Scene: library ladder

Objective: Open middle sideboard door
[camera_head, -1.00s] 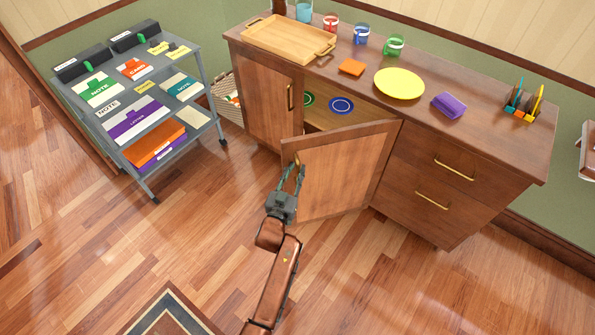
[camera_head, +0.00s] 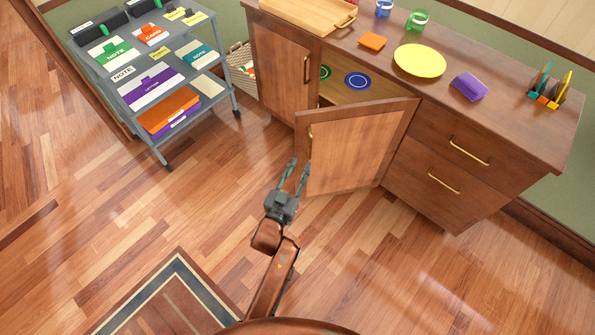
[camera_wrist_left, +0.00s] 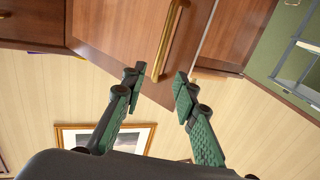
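The middle sideboard door (camera_head: 355,150) stands open, swung out from the wooden sideboard (camera_head: 470,115). Its brass handle (camera_head: 309,141) is near the free edge and also shows in the left wrist view (camera_wrist_left: 167,40). My left gripper (camera_head: 297,163) is just in front of the handle, its two fingers spread and apart from it. In the left wrist view, the open fingers (camera_wrist_left: 160,76) point toward the handle's near end, with nothing held. Through the opening, a blue plate (camera_head: 358,80) and part of a green plate (camera_head: 325,72) show on the inner shelf. My right gripper is not in view.
The closed left door (camera_head: 283,72) and the drawers (camera_head: 440,170) flank the opening. A yellow plate (camera_head: 419,61), wooden tray (camera_head: 305,12) and small items stand on top. A grey cart (camera_head: 165,85) is at left. The floor (camera_head: 390,270) before the sideboard is clear; a rug (camera_head: 165,295) lies lower left.

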